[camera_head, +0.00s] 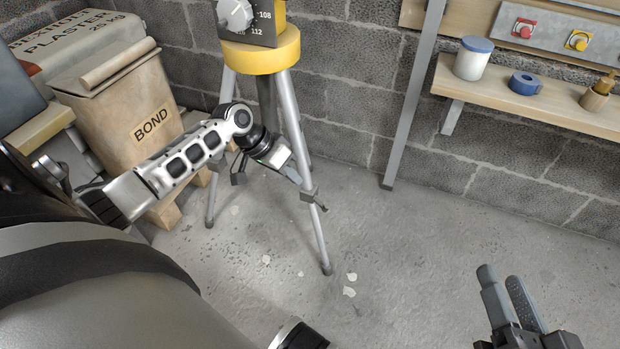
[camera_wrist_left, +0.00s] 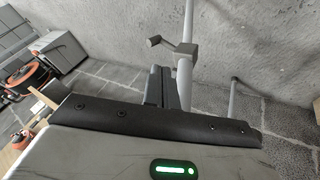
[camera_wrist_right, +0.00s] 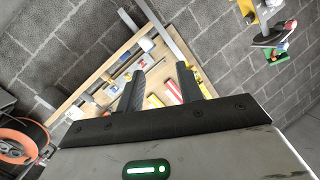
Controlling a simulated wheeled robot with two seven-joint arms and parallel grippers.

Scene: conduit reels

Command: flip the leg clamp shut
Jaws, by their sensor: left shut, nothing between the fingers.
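The tripod's right front leg (camera_head: 318,235) carries a grey leg clamp (camera_head: 308,194). The clamp also shows in the left wrist view (camera_wrist_left: 187,48), where its lever (camera_wrist_left: 154,41) sticks out sideways from the leg and ends in a small block. My left gripper (camera_head: 293,178) is shut and empty, close beside the leg near the clamp. Its fingers (camera_wrist_left: 160,88) are together in the left wrist view; whether they touch the leg is unclear. My right gripper (camera_head: 507,287) is open and empty over the floor at the lower right, far from the tripod.
The tripod has a yellow head (camera_head: 262,52) with a dial box on it. A BOND bag (camera_head: 125,110) stands on a pallet at the left, behind my left arm. A wooden shelf (camera_head: 550,105) with a jar and tape runs along the right wall. The floor right of the tripod is clear.

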